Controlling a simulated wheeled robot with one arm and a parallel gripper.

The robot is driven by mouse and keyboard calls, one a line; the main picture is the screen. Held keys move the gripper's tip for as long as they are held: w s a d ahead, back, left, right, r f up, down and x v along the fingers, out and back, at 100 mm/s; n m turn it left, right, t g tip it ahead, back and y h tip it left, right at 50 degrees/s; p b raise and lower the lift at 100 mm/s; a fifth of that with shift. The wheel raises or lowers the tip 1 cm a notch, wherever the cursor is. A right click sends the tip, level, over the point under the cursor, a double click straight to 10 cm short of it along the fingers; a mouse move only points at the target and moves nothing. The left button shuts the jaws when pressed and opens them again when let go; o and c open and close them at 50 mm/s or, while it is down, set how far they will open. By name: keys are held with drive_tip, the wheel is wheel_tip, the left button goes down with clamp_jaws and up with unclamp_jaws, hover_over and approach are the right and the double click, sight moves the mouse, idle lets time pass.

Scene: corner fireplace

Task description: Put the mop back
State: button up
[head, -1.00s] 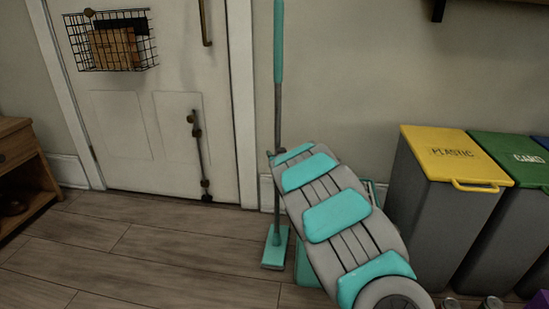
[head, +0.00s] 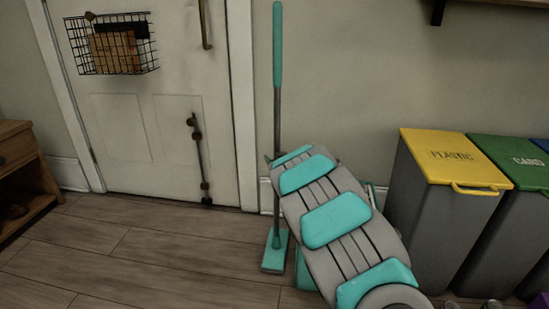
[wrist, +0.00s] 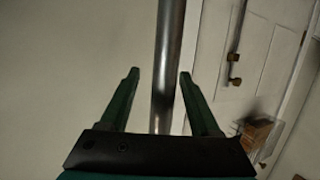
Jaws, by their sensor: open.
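The mop stands upright on the floor near the wall, with a turquoise handle (head: 277,45), a thin metal pole and a flat turquoise head (head: 275,250). My arm reaches towards its pole in the head view, and my gripper's fingers are hidden there behind the arm. In the wrist view my gripper (wrist: 159,74) is open, with its two dark green fingers apart. The metal pole (wrist: 165,60) runs between or just beyond them, with a gap on each side.
A turquoise object (head: 305,272) is partly hidden behind my arm. A grey bin with a yellow PLASTIC lid (head: 450,155) and a green-lidded bin (head: 512,160) stand at right. A white door (head: 150,130) and a wooden cabinet (head: 22,175) are at left. Floor at left is clear.

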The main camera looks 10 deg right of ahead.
drive_tip(key=a+p+v, duration=0.1)
drive_tip(key=v, duration=0.9)
drive_tip(key=shift+s+d, duration=0.25)
drive_tip(key=shift+d, duration=0.2)
drive_tip(key=s+d+m+g+h, duration=0.1)
drive_tip(key=s+d+g+h, duration=0.2)
drive_tip(key=s, duration=0.6)
drive_tip(key=s+d+m+g+h, duration=0.2)
drive_tip(key=s+d+g, duration=0.25)
drive_tip(key=s, duration=0.45)
drive_tip(key=s+a+g+y, duration=0.1)
drive_tip(key=s+a+g, duration=0.1)
drive_tip(key=s, duration=1.1)
drive_tip(key=s+a+n+g+y, duration=0.1)
drive_tip(key=s+a+g, duration=0.2)
drive_tip(key=s, duration=1)
drive_tip(key=s+a+n+g+y, duration=0.1)
drive_tip(key=s+a+g, duration=0.2)
drive_tip(key=s, duration=1)
drive_tip(key=shift+a+f+g+y, duration=0.15)
drive_tip(key=shift+a+g+y, duration=0.15)
drive_tip(key=shift+g, duration=0.35)
drive_tip(key=shift+s, duration=0.1)
wheel_tip(320, 180, up, 11)
drive_tip(key=p, duration=1.1)
